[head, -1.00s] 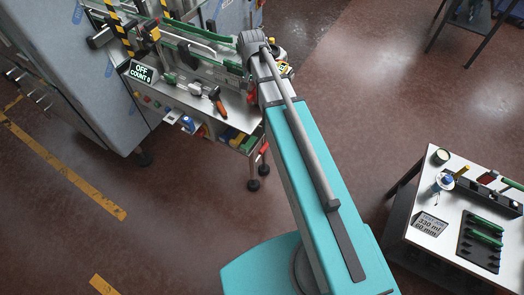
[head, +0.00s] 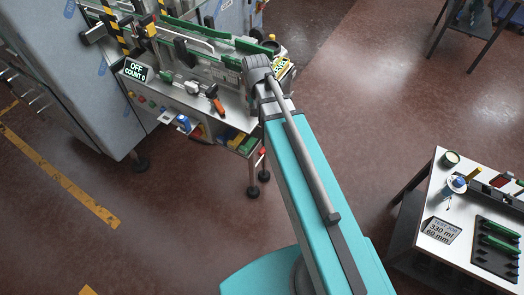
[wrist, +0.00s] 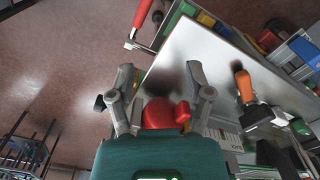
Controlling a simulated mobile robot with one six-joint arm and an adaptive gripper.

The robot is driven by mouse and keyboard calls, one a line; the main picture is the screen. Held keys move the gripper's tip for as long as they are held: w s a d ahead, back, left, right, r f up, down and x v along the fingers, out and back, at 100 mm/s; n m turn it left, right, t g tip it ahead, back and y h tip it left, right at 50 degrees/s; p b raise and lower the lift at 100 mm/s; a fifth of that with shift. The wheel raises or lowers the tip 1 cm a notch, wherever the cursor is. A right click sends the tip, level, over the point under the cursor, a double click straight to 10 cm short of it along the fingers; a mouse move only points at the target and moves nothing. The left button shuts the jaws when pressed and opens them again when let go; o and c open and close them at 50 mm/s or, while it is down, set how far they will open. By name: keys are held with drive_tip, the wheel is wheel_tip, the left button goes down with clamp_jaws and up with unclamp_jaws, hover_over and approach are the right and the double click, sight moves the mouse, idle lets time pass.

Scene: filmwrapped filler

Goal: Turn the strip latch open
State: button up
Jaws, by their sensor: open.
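My gripper (wrist: 160,88) is open, its two grey fingers spread apart at the edge of the machine's bench. A red rounded part with a small knob (wrist: 165,114) shows between and behind the fingers in the wrist view; it may be the strip latch, but I cannot tell for sure. I cannot tell whether a finger touches it. In the head view my arm's end hides the gripper and this part. An orange-handled tool (wrist: 243,85) lies on the bench to the right of the fingers; it also shows in the head view (head: 217,103).
The machine's bench (wrist: 200,50) carries green-edged rails and a display reading OFF, COUNT 0 (head: 135,70). Colored bins (head: 238,141) sit below. A side table (head: 430,262) with tools stands at right. Floor between is clear.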

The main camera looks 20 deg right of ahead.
drive_tip(key=s+f+n+b, duration=0.3)
drive_tip(key=s+f+b, duration=0.4)
drive_tip(key=f+b, duration=0.3)
drive_tip(key=shift+s+a+f, duration=0.2)
drive_tip(key=shift+s+f, duration=0.05)
drive_tip(key=shift+f, duration=0.3)
drive_tip(key=shift+s, duration=0.35)
drive_tip(key=shift+c, duration=0.6)
drive_tip(key=shift+d, duration=0.1)
